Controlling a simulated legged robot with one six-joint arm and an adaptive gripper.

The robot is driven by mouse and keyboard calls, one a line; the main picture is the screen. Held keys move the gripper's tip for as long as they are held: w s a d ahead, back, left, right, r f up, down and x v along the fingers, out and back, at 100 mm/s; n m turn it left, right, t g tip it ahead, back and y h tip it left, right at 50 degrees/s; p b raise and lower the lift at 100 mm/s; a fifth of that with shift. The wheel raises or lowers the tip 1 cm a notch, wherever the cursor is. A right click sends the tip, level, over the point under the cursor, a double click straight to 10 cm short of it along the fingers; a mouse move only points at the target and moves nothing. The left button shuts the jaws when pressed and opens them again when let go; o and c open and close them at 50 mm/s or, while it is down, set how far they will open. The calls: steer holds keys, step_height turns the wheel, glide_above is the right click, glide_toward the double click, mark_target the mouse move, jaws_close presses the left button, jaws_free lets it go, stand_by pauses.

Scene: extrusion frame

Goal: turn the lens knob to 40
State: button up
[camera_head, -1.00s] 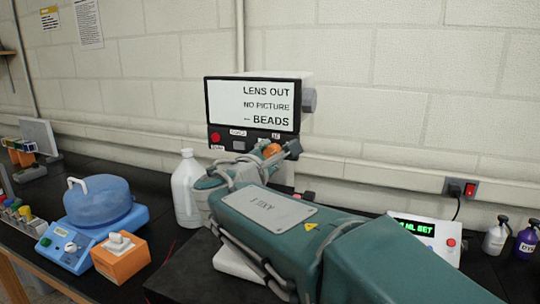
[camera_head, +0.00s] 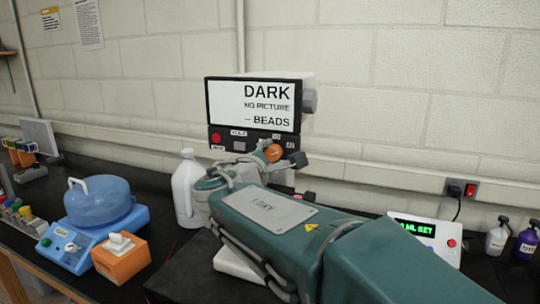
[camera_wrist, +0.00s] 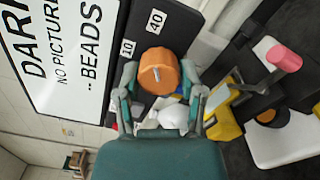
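The orange lens knob (camera_wrist: 165,80) sits on the dark panel below a screen, with a short white mark on its face. Labels 10 (camera_wrist: 128,48) and 40 (camera_wrist: 156,21) are beside it in the wrist view. My gripper (camera_wrist: 159,68) is open, one finger on each side of the knob, with small gaps that look clear of it. In the head view the knob (camera_head: 273,153) shows just beyond my gripper's fingers. The screen (camera_head: 252,105) reads DARK, NO PICTURE, -- BEADS. Which value the mark points to is hard to tell.
A white jug (camera_head: 186,190) stands left of my arm. Farther left are a blue device with a domed lid (camera_head: 97,203) and an orange box (camera_head: 120,258). A green-lettered display unit (camera_head: 425,233) is at right. The wrist view shows a pink-topped part (camera_wrist: 284,58) near the panel.

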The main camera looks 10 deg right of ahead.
steer(key=shift+o, duration=1.1)
steer(key=v, duration=1.2)
steer(key=shift+f, duration=0.15)
steer(key=s+d+f+m+g+y, duration=0.4)
steer(key=s+d+f+m+g, duration=0.45)
steer(key=f, duration=0.45)
steer(key=s+a+f+m+y, duration=0.1)
steer(key=s+f+m+y, duration=0.5)
steer(key=s+f, duration=0.3)
steer(key=shift+m+y, duration=0.3)
steer(key=shift+m, duration=0.35)
